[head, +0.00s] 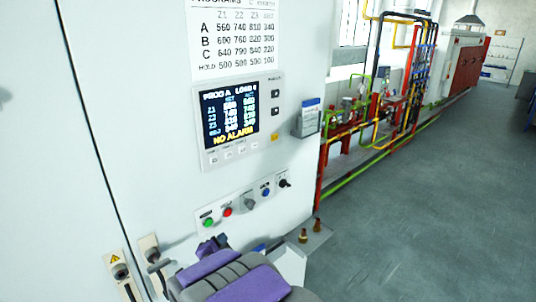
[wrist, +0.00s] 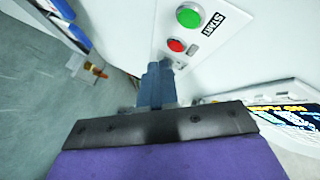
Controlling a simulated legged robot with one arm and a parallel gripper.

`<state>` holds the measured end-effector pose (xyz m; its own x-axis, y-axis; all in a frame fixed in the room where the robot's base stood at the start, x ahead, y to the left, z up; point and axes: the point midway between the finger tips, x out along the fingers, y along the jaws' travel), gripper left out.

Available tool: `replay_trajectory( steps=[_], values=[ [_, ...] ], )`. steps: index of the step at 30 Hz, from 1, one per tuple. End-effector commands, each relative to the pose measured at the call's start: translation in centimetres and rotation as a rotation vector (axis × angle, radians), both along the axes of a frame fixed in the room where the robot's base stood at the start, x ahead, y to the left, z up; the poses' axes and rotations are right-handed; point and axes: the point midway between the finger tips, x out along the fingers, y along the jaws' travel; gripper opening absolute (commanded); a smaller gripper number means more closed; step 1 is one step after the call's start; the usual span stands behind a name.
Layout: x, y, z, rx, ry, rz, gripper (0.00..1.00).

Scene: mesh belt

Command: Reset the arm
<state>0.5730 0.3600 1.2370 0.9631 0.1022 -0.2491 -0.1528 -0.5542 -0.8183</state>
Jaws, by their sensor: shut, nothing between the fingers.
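My gripper (wrist: 155,82) is shut and empty in the wrist view, its blue-grey fingers together beyond a dark bracket. In the head view it is small and dark (head: 212,244), at the bottom, at the end of my folded grey and purple arm. It is in front of the white cabinet (head: 150,120), below its button row. The green button (head: 208,222) and red button (head: 227,212) show there, and the wrist view shows the green button (wrist: 190,16) and red button (wrist: 176,45) above the fingertips. I cannot tell whether the fingertips touch the cabinet.
A lit control screen (head: 230,120) reads "NO ALARM" above the buttons. A grey knob (head: 249,203), a blue button (head: 265,191) and a black switch (head: 284,183) continue the row. Coloured pipes (head: 395,85) line the wall. The grey floor (head: 430,200) at right is clear.

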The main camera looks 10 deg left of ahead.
Motion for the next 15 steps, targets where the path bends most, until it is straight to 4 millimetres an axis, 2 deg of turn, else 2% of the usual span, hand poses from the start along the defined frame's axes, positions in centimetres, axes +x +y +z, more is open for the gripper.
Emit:
replay_trajectory(
  steps=[4, 7, 11, 15],
  values=[
    [0.1, -1.6, 0.2, -0.02, 0.092, 0.072, 0.0],
    [-0.7, -3.3, 0.2, -0.061, 0.187, 0.16, 0.0],
    [-3.0, -6.0, -0.3, -0.135, 0.313, 0.285, 0.0],
    [-6.5, -9.6, -0.8, -0.234, 0.441, 0.413, 0.0]
  ],
)
